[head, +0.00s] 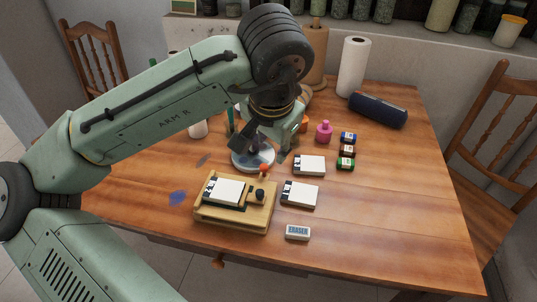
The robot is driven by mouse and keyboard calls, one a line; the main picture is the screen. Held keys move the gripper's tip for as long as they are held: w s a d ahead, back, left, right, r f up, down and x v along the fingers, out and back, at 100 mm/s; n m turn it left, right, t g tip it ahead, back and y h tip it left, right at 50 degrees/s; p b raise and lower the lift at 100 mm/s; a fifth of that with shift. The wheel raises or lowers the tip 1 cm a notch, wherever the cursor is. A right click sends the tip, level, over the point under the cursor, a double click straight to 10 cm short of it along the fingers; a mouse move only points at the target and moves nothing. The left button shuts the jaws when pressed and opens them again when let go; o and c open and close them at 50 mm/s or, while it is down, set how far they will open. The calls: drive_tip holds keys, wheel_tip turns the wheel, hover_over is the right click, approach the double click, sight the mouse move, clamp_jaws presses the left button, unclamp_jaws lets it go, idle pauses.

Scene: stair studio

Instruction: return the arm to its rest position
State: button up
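My arm reaches in from the left edge, bends at a dark ribbed joint at the top, and points down over the wooden table (400,215). My gripper (262,150) hangs above a round white dish (240,165) near the middle of the table. Its dark fingers look spread apart, and I see nothing held between them. The gripper and wrist hide part of the dish and the table behind it. The exact height of the fingertips above the dish is hard to tell.
A wooden stand (236,216) with a white pad is in front of the dish. White blocks (300,194), an eraser (297,233), a pink bottle (323,131), small jars (347,150), a paper roll (353,66) and a blue case (378,110) stand right. The table's right front is clear.

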drive_tip(key=shift+v, duration=0.75)
